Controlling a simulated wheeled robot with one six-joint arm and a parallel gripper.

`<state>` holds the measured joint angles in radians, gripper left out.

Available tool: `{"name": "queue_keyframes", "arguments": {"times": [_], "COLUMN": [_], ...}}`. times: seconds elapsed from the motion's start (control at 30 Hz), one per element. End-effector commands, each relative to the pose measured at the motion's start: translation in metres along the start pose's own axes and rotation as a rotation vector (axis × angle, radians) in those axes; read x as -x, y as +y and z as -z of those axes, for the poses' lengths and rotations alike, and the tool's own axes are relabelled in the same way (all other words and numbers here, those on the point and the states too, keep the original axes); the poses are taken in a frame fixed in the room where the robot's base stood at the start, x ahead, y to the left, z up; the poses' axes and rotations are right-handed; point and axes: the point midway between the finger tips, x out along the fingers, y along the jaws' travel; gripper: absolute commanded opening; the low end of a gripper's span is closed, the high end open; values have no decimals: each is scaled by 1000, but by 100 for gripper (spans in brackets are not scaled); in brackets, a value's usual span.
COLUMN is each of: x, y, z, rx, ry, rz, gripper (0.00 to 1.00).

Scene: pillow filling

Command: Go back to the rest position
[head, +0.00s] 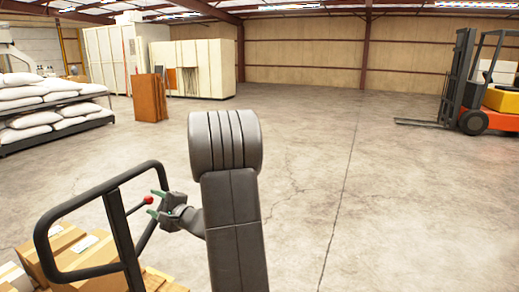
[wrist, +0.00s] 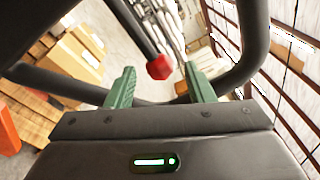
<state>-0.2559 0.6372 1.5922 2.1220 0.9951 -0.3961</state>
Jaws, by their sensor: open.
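My gripper (head: 155,203) is left of my dark arm in the head view, with its green fingers pointing left. It is open and empty. In the wrist view its two green fingers (wrist: 159,76) stand wide apart. A red knob (head: 148,199) on a dark lever is just off the fingertips. It also shows in the wrist view (wrist: 160,67), in the gap between the fingers, not gripped. A black looped handle (head: 113,215) stands around and beside the gripper. It also shows in the wrist view (wrist: 257,45).
Cardboard boxes (head: 68,247) lie below the handle. White sacks (head: 30,120) fill a rack at the left. Pale cabinets (head: 205,65) and a brown stack (head: 149,98) stand farther back. An orange forklift (head: 497,98) is at the right. The middle floor is clear.

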Motion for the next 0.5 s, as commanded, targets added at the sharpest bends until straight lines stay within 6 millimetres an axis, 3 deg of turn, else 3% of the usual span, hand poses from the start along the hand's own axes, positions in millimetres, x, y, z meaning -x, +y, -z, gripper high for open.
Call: {"name": "queue_keyframes", "arguments": {"times": [0.17, 0.5], "x": [-36, -36], "y": [-1, 5], "z": [-2, 2], "rx": [-1, -57], "ry": [-3, 2], "rz": [-2, -7], "gripper": [48, 48]}}
